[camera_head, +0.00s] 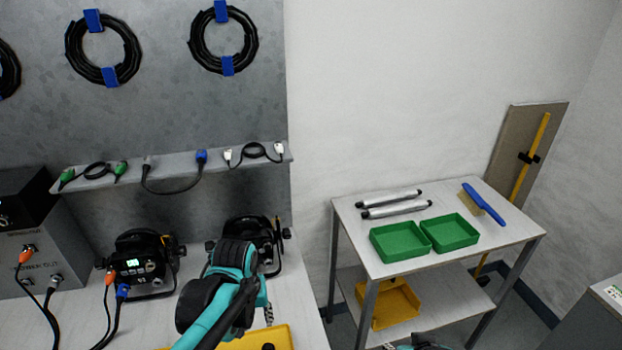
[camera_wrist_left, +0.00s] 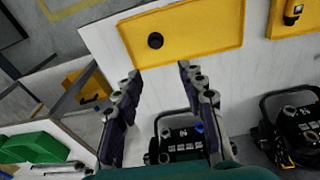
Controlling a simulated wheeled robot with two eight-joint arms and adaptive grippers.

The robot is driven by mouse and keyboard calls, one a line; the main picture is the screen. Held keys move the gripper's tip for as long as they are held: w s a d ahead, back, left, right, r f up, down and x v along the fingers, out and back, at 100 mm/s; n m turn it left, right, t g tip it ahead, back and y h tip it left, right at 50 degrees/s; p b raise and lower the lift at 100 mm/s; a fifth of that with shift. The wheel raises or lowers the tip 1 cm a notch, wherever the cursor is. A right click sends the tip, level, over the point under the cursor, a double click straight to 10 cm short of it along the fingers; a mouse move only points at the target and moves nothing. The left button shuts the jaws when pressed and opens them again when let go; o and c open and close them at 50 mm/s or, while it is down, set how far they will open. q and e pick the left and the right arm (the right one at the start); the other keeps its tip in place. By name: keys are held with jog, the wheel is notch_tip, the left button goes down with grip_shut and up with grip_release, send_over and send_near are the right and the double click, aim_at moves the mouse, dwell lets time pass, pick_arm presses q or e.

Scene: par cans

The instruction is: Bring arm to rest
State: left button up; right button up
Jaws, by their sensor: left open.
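My left arm reaches in from the bottom of the head view, in front of the par cans. Its gripper (camera_head: 268,312) is partly hidden by my own arm links there. In the left wrist view the gripper (camera_wrist_left: 160,71) is open, with two spread fingers and nothing between them. The fingers point towards a yellow tray (camera_wrist_left: 200,22) that holds a small round black thing (camera_wrist_left: 155,40). A small teal and dark piece of mine shows at the bottom edge of the head view; I see no right gripper fingers.
One par can (camera_head: 139,262) stands left of my arm, cabled; another (camera_head: 262,240) stands partly behind it. The tray (camera_head: 285,338) lies on the bench's front right. A side table (camera_head: 460,258) carries green bins (camera_head: 400,242), silver tubes (camera_head: 392,205) and a blue brush (camera_head: 484,204).

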pick_arm(q)
jog(key=s+a+r+m+t, duration=0.2)
jog(key=s+t, duration=0.3)
jog(key=s, duration=0.3)
jog(key=shift+s+a+r+m+t, duration=0.2)
jog(key=shift+a+r+m+t, duration=0.15)
jog(key=shift+a+r, duration=0.4)
